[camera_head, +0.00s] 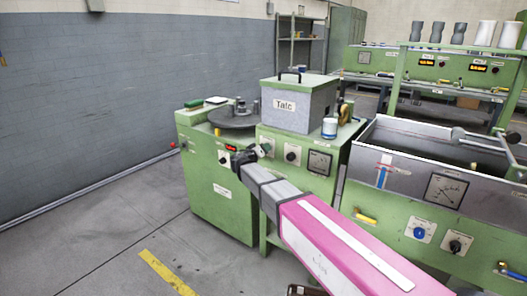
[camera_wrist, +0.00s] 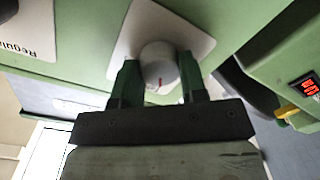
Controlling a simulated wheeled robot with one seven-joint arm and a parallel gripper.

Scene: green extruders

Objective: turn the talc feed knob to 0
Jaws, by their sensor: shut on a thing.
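My gripper (camera_wrist: 159,78) has its two dark green fingers on either side of a light grey round knob (camera_wrist: 157,62), closed on it. The knob sits on a white plate (camera_wrist: 190,40) on a green panel. Its red mark points toward the lower edge of the wrist picture. The scale and any numbers on the plate cannot be read. In the head view my gripper (camera_head: 256,154) is at the front of the green cabinet below the grey box marked Talc (camera_head: 312,106). The held knob is mostly hidden there.
A black knob (camera_head: 292,153) and a gauge (camera_head: 319,163) are right of my gripper. A red display (camera_wrist: 304,86) and yellow handle (camera_wrist: 286,112) show in the wrist view. A steel trough (camera_head: 440,150) stands to the right. The floor at left is clear.

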